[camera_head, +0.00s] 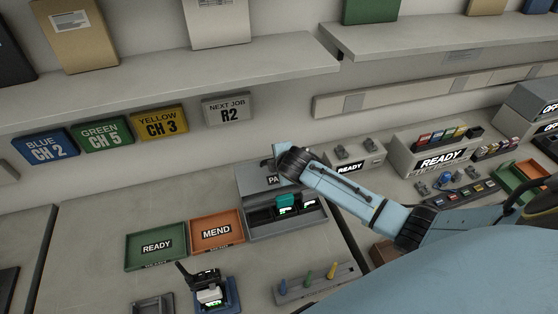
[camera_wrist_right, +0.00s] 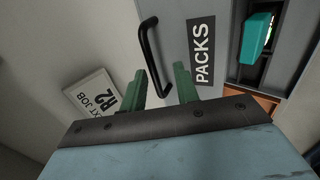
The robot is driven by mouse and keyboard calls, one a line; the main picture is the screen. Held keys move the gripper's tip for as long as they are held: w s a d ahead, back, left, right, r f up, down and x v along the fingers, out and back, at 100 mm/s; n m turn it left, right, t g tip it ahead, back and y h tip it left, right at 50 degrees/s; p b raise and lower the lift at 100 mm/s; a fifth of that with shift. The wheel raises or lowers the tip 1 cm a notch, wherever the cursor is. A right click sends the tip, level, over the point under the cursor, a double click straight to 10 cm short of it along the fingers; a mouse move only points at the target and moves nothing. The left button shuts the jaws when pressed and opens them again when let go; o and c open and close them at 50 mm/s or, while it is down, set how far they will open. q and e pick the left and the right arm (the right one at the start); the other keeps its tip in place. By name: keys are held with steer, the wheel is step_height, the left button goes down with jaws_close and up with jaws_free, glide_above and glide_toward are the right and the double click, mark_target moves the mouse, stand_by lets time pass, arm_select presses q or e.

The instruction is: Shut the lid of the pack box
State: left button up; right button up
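The grey pack box (camera_head: 288,228) stands on the bench against the back wall. In the right wrist view, the lid (camera_wrist_right: 222,18) bears a PACKS label and a black handle (camera_wrist_right: 152,55). My right gripper (camera_wrist_right: 162,82) has its green fingers apart, with the handle between them. My left gripper is not in view.
A green READY tray (camera_head: 155,262) and an orange MEND tray (camera_head: 240,240) lie left of the box. A radio (camera_head: 210,290) in a blue stand and a rack of coloured pegs (camera_head: 310,283) are in front. A shelf (camera_head: 200,75) overhangs behind. A NEXT JOB sign (camera_head: 228,110) hangs on the wall.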

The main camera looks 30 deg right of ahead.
steer(key=shift+r, duration=0.2)
steer(key=v, duration=1.3)
steer(key=shift+s, duration=0.1)
